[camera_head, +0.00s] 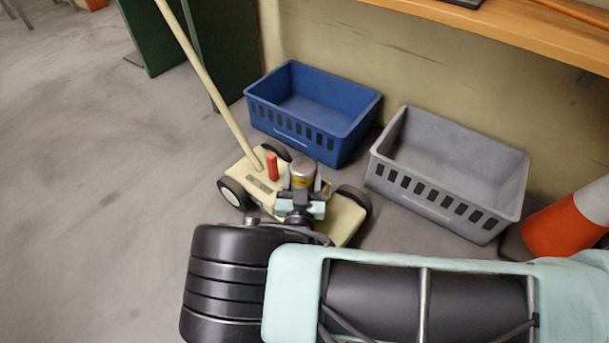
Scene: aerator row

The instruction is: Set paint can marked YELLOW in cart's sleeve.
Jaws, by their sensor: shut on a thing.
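The paint can (303,170) has a grey metal top and a yellow band; any lettering on it is too small to read. My gripper (301,190) is shut on the can, which looks upright over the cart. The cream cart (258,184) has black wheels, a long slanted handle and a small red upright part. The sleeve is hidden behind my gripper and the can, so I cannot tell whether the can is inside it or above it.
A blue crate (340,140) and a grey crate (450,212) stand empty behind the cart, by the wall. An orange and white cone (565,225) is at the right edge. A wooden bench (500,30) runs above. The floor at left is clear.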

